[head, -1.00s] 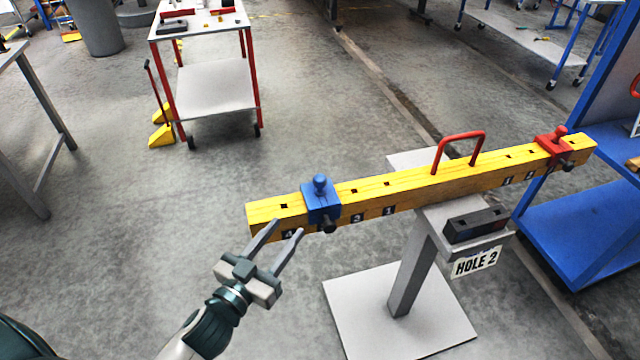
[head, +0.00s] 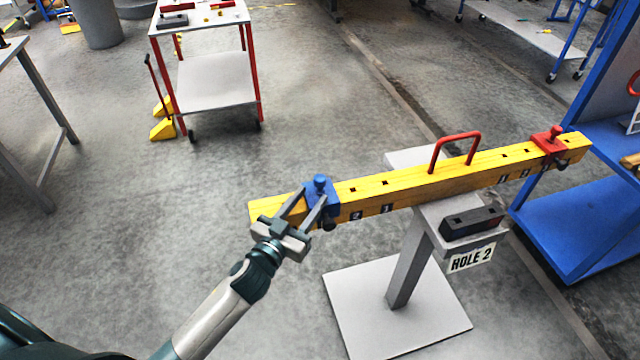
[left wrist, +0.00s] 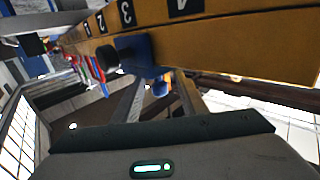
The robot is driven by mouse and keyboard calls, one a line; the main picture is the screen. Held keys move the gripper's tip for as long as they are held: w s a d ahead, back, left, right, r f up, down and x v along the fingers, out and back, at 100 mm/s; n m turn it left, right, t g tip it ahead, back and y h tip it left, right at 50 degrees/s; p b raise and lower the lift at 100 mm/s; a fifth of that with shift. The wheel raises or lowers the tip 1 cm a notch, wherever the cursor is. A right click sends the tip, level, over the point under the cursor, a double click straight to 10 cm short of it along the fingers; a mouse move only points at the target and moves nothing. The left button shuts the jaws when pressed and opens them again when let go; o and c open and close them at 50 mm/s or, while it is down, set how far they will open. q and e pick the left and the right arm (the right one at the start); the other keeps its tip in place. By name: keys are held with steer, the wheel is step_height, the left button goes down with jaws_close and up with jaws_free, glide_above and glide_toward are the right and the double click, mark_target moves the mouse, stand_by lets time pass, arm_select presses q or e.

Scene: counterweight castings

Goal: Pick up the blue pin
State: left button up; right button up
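The blue pin (head: 320,181) has a round knob and stands on top of the blue slider (head: 333,199), near the left end of the yellow beam (head: 400,186). My left gripper (head: 313,194) is open, with its fingertips at the slider just by the pin. In the left wrist view the pin (left wrist: 161,87) shows between the two open fingers, with the slider (left wrist: 136,52) behind it. I cannot tell whether a finger touches it. The fingers cover part of the slider in the head view. My right gripper is not in view.
The beam rests on a grey stand (head: 404,265) with a "HOLE 2" label (head: 471,259) and a dark block (head: 472,222). A red handle (head: 455,146) and a red slider (head: 550,142) are farther right on the beam. The floor left of the beam is clear.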

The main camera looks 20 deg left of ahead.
mark_target(319, 190)
arm_select(q)
steer(key=shift+w+d+r+p, duration=0.1)
steer(key=shift+w+r+p, duration=0.1)
steer(key=shift+w+p, duration=0.1)
steer(key=w+p, duration=0.1)
steer(key=w, duration=0.1)
steer(key=w+d+p, duration=0.1)
steer(key=shift+w+d, duration=0.1)
steer(key=shift+w, duration=0.65)
jaws_close()
